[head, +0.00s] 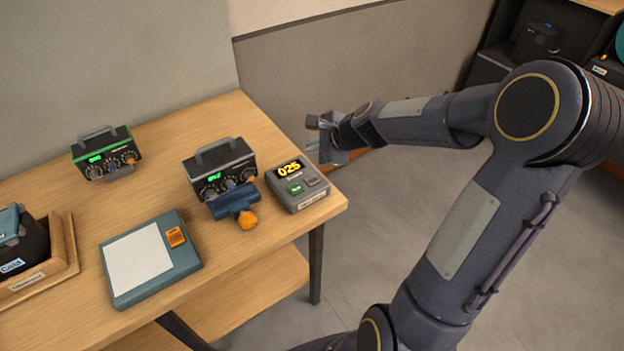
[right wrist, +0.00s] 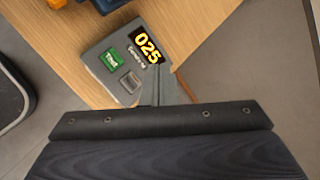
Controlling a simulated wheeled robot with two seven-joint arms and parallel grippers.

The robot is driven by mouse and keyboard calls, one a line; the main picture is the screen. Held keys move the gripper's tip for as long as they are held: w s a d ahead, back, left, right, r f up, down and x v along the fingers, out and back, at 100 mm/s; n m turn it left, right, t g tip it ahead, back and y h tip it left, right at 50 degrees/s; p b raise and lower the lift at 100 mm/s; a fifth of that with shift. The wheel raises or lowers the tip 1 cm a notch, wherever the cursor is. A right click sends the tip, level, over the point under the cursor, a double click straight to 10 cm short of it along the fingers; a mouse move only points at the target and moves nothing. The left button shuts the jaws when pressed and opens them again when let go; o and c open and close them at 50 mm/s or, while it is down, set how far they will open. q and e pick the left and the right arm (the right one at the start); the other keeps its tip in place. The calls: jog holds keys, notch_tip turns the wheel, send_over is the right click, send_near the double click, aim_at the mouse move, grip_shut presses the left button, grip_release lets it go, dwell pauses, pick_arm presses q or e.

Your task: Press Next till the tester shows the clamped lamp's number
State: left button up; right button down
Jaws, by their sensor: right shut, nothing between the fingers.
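The tester (head: 299,197) is a grey box at the table's right corner. Its yellow display (head: 290,170) reads 025, also in the right wrist view (right wrist: 146,48). Below the display are a green button (head: 295,188) and a grey button (head: 314,181); the grey one's label is too small to read. A blue clamp (head: 233,201) with an orange knob sits at the front of a black handled unit (head: 221,164) with a green readout; I cannot read a number on it. My right gripper (head: 322,139) is shut and empty, above and beyond the tester's right side. My left gripper is not in view.
Another handled unit (head: 106,150) with a green trim stands at the back left. A teal-edged pad (head: 150,259) with an orange label lies in front. A wooden tray (head: 68,262) holding a dark bin is at the left edge. Bare table lies between them.

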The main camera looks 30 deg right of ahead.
aim_at(315, 181)
jog(key=shift+w+d+f+m, duration=0.55)
jog(key=shift+d+f+m, duration=0.05)
jog(key=shift+f+m, duration=0.1)
notch_tip(315, 181, down, 9)
jog(key=b, duration=0.8)
jog(key=shift+r, duration=0.15)
dwell(1.4)
jog(key=shift+f+b, duration=0.4)
jog(key=shift+b, duration=0.2)
jog(key=shift+f+b, duration=0.35)
dwell(0.5)
jog(key=shift+r+p, duration=0.75)
